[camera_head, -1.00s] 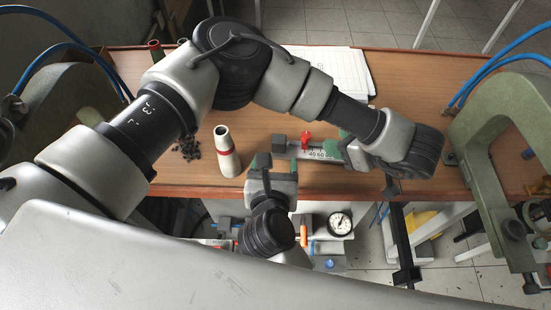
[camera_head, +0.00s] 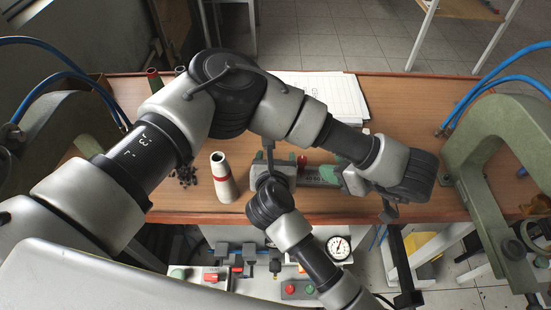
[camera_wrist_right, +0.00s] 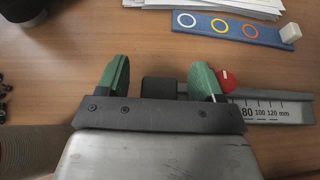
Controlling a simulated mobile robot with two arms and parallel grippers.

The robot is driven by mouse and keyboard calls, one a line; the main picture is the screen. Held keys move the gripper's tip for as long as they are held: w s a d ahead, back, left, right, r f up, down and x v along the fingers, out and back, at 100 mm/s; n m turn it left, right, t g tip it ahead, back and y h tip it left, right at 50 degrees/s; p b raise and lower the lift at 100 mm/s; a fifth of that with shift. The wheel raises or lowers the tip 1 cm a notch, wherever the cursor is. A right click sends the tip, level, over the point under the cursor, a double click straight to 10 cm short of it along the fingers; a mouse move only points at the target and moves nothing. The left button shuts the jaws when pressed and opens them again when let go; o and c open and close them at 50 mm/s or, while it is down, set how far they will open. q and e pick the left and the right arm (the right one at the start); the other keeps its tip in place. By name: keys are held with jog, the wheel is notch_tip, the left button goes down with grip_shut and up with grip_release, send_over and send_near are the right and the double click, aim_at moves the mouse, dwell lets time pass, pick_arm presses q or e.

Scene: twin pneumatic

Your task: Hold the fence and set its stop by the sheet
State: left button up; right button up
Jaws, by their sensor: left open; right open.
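The fence is a grey rail with a printed millimetre scale (camera_wrist_right: 275,112), lying on the bench. A red knob (camera_head: 302,160) sits on it; the knob also shows in the right wrist view (camera_wrist_right: 228,81). My right gripper (camera_wrist_right: 160,80) is open, its green fingers either side of a dark block (camera_wrist_right: 158,90) at the fence's left part; contact cannot be told. My left gripper (camera_head: 345,177) is open at the fence's right part, its fingertips partly hidden by its wrist. The white paper sheets (camera_head: 335,92) lie behind the fence, partly covered by my left arm.
A cream cone with a red band (camera_head: 223,178) stands left of the fence, near small dark pieces (camera_head: 184,174). A blue strip with coloured rings (camera_wrist_right: 228,28) lies behind the fence. Green C-shaped frames (camera_head: 480,140) flank the bench. A gauge panel (camera_head: 339,247) is below the front edge.

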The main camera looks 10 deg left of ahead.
jog(key=shift+w, duration=0.1)
jog(key=c, duration=1.1)
pick_arm(q)
jog(key=shift+c, duration=0.3)
jog(key=shift+w+a+r+n+g+h, duration=0.1)
jog(key=shift+w+a+n+g+h, duration=0.25)
jog(key=shift+n+g, duration=0.3)
jog(key=shift+c, duration=0.2)
jog(key=n+g+h, duration=0.5)
jog(key=n+h, duration=0.2)
jog(key=n, duration=0.3)
send_near(303, 159)
jog(key=f, duration=1)
jog(key=shift+s+a+f, duration=0.15)
jog(key=shift+s+a, duration=0.05)
jog(key=shift+a, duration=0.2)
